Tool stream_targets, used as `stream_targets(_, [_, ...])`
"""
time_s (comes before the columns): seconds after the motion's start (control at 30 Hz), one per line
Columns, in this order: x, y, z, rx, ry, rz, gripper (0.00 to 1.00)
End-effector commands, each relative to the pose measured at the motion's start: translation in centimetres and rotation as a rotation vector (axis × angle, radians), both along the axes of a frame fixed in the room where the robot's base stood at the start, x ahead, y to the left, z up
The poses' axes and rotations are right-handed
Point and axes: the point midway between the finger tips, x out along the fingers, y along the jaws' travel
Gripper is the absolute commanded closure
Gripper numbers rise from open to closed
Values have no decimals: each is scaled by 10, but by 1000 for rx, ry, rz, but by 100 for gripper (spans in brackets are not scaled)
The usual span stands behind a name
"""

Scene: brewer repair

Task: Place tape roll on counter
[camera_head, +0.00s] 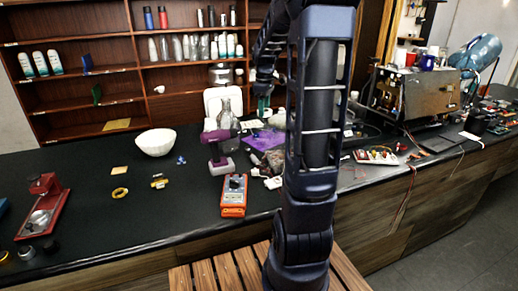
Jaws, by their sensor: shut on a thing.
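My gripper (263,99) is at the far side of the black counter (85,222), beyond the clear bottle and partly beside my own arm. It is shut on a small teal-green thing that looks like the tape roll (263,112). The roll is small in view and partly hidden by the fingers. I cannot tell whether it touches anything below. A yellow ring (119,194), also like a roll of tape, lies flat on the left part of the counter.
A white bowl (155,142), a purple drill (219,147), an orange meter (234,195) and a clear bottle (227,119) stand on the counter. A red press (43,198) is at left. An opened brewer (416,93) stands at right.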

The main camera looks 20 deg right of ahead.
Motion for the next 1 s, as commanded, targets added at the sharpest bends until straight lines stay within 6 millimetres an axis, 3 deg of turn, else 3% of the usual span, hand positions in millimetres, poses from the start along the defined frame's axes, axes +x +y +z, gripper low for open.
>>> stream_targets(0.1, [-11,-40,0,0,0,-80,70])
stream_targets(0.5, [-67,-155,0,1,-1,-326,70])
stream_targets(0.8, [-126,-230,0,2,0,-509,70])
stream_targets(1.0, [-164,-265,0,3,-1,-610,70])
